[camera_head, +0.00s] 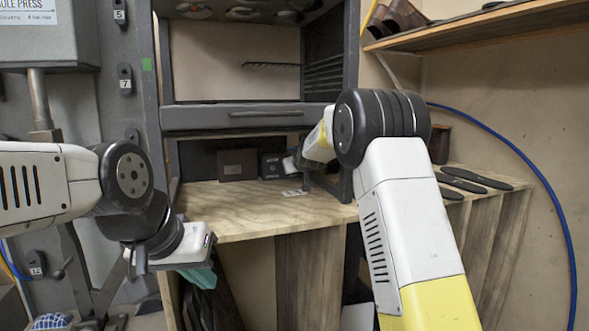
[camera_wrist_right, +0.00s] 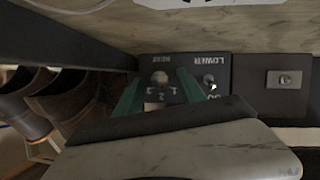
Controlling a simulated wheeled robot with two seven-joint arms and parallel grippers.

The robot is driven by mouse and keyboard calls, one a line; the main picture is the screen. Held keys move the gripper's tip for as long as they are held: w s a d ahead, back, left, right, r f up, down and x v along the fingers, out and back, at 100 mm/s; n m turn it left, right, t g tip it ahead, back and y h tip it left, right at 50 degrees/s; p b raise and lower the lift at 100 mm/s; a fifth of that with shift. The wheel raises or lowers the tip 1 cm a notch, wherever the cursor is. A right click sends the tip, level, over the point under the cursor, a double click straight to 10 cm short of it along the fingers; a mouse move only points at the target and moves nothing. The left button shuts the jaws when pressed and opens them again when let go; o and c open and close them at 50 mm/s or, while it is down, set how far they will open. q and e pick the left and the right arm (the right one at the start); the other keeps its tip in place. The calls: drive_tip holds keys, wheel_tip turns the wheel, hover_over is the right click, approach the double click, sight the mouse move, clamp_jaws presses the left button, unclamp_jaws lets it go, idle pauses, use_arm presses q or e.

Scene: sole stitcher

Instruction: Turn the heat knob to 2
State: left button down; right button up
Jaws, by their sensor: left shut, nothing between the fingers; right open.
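The heat knob (camera_wrist_right: 160,77) is a small light-coloured knob on a dark control panel (camera_wrist_right: 207,69), shown upside down in the right wrist view under the label HEAT. My right gripper (camera_wrist_right: 158,85) is open, with one green finger on either side of the knob. I cannot tell whether the fingers touch it, and the knob's setting is too small to read. In the head view the panel's dark box (camera_head: 271,166) stands at the back of the wooden bench, partly behind my right wrist. My left gripper (camera_head: 203,279) is shut and empty, low in front of the bench.
A second dark box with a metal plate (camera_wrist_right: 284,79) stands beside the panel; it also shows in the head view (camera_head: 237,164). The bench top (camera_head: 235,212) is mostly clear. A grey drawer front (camera_head: 235,117) spans above. Shoe soles (camera_head: 463,183) lie on the right shelf.

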clamp_jaws()
drive_tip(key=shift+d+m+y, duration=0.3)
drive_tip(key=shift+m+y, duration=0.1)
drive_tip(key=shift+m, duration=0.3)
drive_tip(key=shift+a+m+g+y, duration=0.1)
drive_tip(key=shift+m+g+y, duration=0.4)
drive_tip(key=shift+m, duration=0.2)
unclamp_jaws()
drive_tip(key=shift+v, duration=3.85)
